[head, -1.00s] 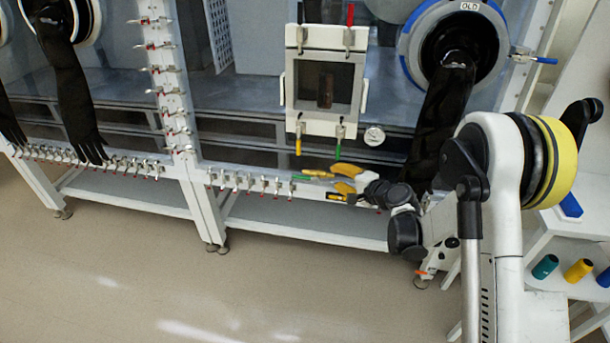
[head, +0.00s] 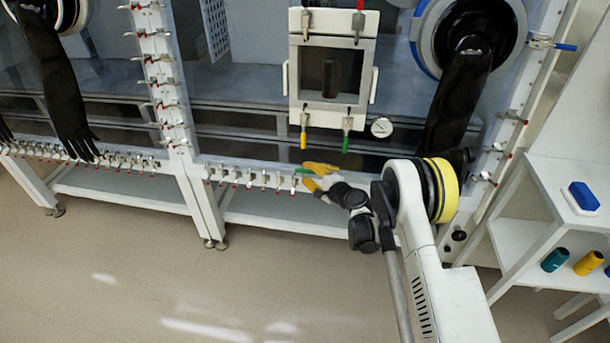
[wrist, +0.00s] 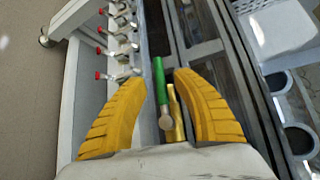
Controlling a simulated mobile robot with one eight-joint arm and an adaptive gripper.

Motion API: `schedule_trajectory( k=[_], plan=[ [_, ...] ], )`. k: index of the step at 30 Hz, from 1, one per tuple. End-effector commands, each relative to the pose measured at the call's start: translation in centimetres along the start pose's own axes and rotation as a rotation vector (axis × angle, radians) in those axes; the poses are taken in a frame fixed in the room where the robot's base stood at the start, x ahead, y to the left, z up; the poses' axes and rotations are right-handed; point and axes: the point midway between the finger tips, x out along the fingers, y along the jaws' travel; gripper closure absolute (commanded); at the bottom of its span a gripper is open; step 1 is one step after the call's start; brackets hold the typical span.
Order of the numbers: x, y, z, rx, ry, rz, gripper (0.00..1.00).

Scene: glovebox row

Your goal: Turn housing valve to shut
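My gripper (head: 312,178) has yellow fingers and reaches low at the front of the glovebox, at the right end of the row of clamps. In the wrist view my gripper (wrist: 160,92) is open. The green handle also shows in the head view (head: 304,171). A blue-handled fitting (head: 565,46) is at the upper right post. No label shows which handle is the housing valve.
A row of clamps with red tips (head: 235,178) runs just left of my gripper. Above are the pass box (head: 293,80), a round gauge (head: 381,127) and a hanging black glove (head: 455,105). A white shelf (head: 530,240) with bottles stands at right. The floor in front is clear.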

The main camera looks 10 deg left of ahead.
Motion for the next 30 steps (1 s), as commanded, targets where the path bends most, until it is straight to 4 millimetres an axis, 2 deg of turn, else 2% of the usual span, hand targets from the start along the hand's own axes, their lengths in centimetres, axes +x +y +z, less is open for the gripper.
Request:
schedule_trajectory(
  k=[5,14,15,17,18,30],
  plan=[
    [1.5,0.0,0.0,0.0,0.001,0.0,0.65],
    [1.6,-0.1,0.0,0.0,0.001,0.0,0.66],
    [1.6,-0.1,0.0,0.0,0.001,0.0,0.78],
    [1.6,-0.1,0.0,0.0,0.001,0.0,0.97],
    [1.6,-0.1,0.0,0.0,0.001,0.0,1.0],
    [1.6,-0.1,0.0,0.008,-0.001,-0.009,1.0]
  ],
)
